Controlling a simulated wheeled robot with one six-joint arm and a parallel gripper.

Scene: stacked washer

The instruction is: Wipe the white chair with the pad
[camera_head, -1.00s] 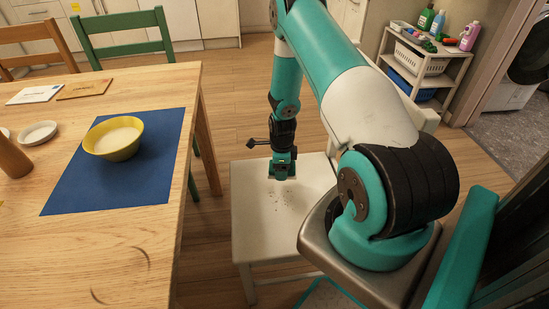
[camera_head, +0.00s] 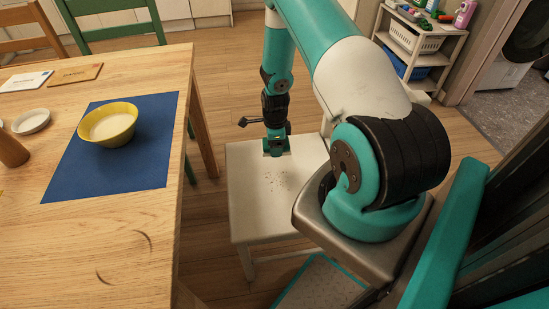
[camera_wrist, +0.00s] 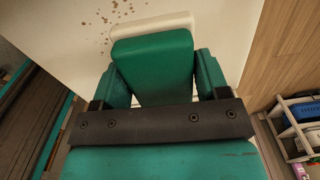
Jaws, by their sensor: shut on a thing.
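The white chair (camera_head: 248,206) stands on the floor to the right of the table. Small brown specks (camera_head: 277,180) lie near the middle of its seat; they also show in the wrist view (camera_wrist: 116,12). My gripper (camera_head: 272,149) points down over the far part of the seat, beyond the specks. In the wrist view my gripper (camera_wrist: 160,88) is shut on the pad (camera_wrist: 152,52), which has a green body and a pale layer along its far edge. The pad is at or close above the seat; I cannot tell whether it touches.
The wooden table (camera_head: 230,290) with a blue mat (camera_head: 70,180) and yellow bowl (camera_head: 108,125) stands left of the chair. A green chair (camera_head: 115,12) is behind it. A white shelf (camera_head: 440,60) with baskets and bottles stands at the back right.

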